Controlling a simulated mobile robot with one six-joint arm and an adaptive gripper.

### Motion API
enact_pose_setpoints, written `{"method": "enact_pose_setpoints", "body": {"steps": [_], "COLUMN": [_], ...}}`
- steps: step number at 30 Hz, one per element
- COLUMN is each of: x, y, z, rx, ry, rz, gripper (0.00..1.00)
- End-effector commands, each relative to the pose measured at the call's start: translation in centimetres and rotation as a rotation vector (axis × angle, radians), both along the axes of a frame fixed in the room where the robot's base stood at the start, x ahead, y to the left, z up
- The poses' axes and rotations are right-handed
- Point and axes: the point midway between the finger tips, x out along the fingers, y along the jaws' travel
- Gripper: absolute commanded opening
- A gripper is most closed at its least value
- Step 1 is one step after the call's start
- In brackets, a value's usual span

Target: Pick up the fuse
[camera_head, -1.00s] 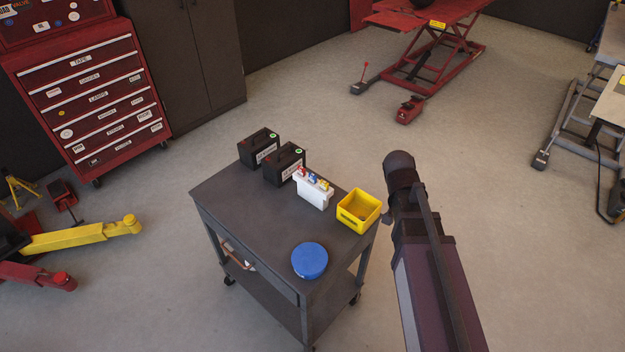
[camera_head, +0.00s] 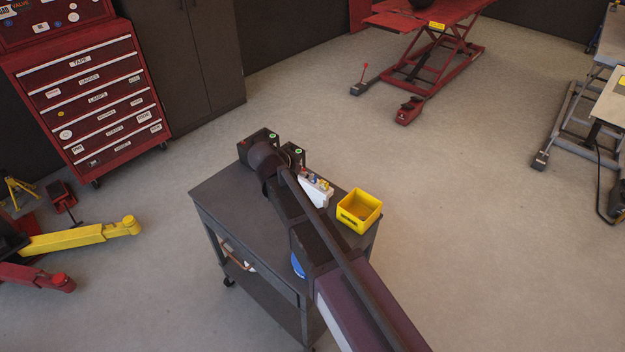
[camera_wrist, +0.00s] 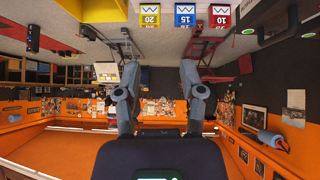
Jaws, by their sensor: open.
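Three fuses show upside down along the top edge of the wrist view: a yellow one marked 20 (camera_wrist: 150,17), a blue one marked 15 (camera_wrist: 185,16) and a red one marked 10 (camera_wrist: 220,16). In the head view the blue and yellow fuses stand in a white holder (camera_head: 316,195) on the cart; my arm hides part of the holder. My gripper (camera_wrist: 160,70) is open, with nothing between its fingers. The fuses appear beyond its fingertips, apart from them. My gripper's fingers cannot be made out in the head view.
The dark cart (camera_head: 225,205) also carries a yellow bin (camera_head: 359,211) right of the holder, two black batteries (camera_head: 257,139) at the back, partly covered by my arm, and a blue round thing (camera_head: 297,266), mostly hidden. Open floor surrounds the cart.

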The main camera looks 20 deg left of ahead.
Motion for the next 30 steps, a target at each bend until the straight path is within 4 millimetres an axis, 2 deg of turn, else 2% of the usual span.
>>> {"method": "enact_pose_setpoints", "body": {"steps": [1,3,7,20,30], "x": [-0.2,-0.6,-0.9,-0.9,0.6], "y": [1.4,2.6,3.7,3.8,3.2], "z": [0.1,0.3,0.5,0.5,-1.5], "rx": [0.006,0.016,0.026,0.029,0.029], "ry": [-0.02,-0.04,-0.064,-0.067,-0.067], "rz": [0.004,0.002,0.002,0.001,0.0], "gripper": [0.51,0.51,0.51,0.51,0.51]}}
